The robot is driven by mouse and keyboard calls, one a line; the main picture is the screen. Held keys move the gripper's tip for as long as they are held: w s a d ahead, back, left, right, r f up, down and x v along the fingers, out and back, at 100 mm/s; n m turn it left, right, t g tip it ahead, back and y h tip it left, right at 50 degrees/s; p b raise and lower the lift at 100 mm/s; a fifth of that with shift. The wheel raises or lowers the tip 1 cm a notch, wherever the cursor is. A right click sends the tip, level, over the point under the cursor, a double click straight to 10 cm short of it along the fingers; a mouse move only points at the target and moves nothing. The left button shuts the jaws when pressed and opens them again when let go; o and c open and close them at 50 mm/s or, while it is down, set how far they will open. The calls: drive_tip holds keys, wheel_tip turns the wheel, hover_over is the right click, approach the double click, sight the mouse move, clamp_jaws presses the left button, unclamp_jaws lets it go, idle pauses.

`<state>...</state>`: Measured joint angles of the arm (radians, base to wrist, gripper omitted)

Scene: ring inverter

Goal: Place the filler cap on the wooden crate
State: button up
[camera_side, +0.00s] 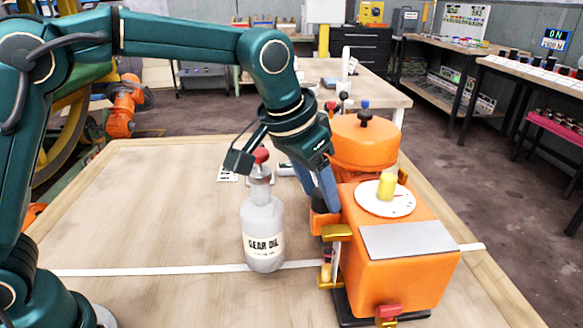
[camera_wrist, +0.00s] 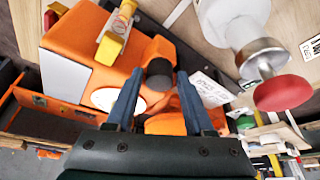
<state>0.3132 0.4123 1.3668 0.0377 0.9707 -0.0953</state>
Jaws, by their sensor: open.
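A dark round cap (camera_wrist: 160,72), which looks like the filler cap, sits on the orange machine (camera_wrist: 85,35) in the wrist view. My gripper (camera_wrist: 158,76) is open, with one blue finger on each side of this cap; I cannot tell whether they touch it. In the side view my gripper (camera_side: 328,200) points down beside the orange machine (camera_side: 400,265), between it and the bottle; the dark cap is hidden there. I cannot pick out the wooden crate for certain in either view.
A gear oil bottle (camera_side: 263,228) with a red top stands close left of my gripper. The machine carries a yellow piece (camera_side: 387,186) on a white disc, a grey plate (camera_side: 402,241) and a brass bracket (camera_side: 336,232). The wooden table (camera_side: 150,210) is clear at left.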

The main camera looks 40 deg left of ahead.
clamp_jaws()
drive_tip(key=shift+r, duration=0.1)
